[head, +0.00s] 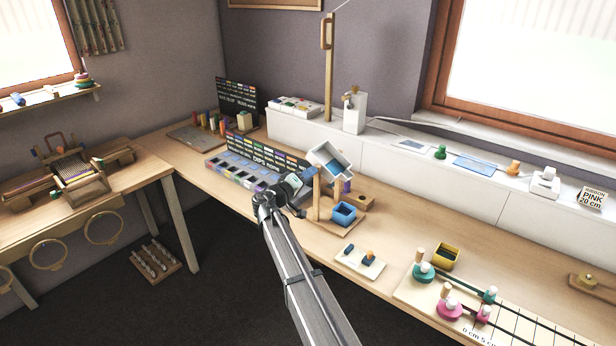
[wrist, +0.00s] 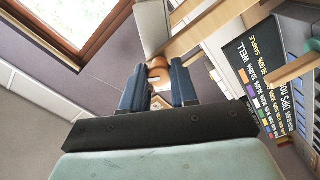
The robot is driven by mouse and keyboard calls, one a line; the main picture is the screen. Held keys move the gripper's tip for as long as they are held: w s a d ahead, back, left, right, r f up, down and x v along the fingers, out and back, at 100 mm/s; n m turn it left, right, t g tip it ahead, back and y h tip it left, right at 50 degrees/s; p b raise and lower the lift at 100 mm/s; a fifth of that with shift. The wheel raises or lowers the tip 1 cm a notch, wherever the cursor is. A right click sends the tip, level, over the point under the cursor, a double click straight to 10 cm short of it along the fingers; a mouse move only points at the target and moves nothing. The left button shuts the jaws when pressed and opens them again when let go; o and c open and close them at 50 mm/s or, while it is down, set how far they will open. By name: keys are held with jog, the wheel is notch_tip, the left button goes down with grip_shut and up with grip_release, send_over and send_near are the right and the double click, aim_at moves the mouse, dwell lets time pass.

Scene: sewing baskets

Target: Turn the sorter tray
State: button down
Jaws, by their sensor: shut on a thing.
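The sorter tray (head: 322,158) is a pale, box-like tray with a blue inside, held tilted on a wooden stand (head: 316,205). My gripper (head: 303,183) is at the tray's near left side. In the wrist view, the blue fingers of my gripper (wrist: 159,80) are shut on a small brown wooden knob (wrist: 158,63). A pale panel, which looks like part of the tray (wrist: 152,28), shows just beyond the knob. The knob is hidden behind my gripper in the head view. A blue bin (head: 343,214) sits at the stand's foot.
A small card with pegs (head: 360,261), a yellow bin (head: 446,257) and pink and green spools (head: 450,305) are to the right. A white ledge (head: 400,170) runs behind.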

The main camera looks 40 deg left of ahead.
jog(key=shift+m, duration=1.3)
jog(key=c, duration=0.9)
grip_release()
jog(key=s, duration=1.4)
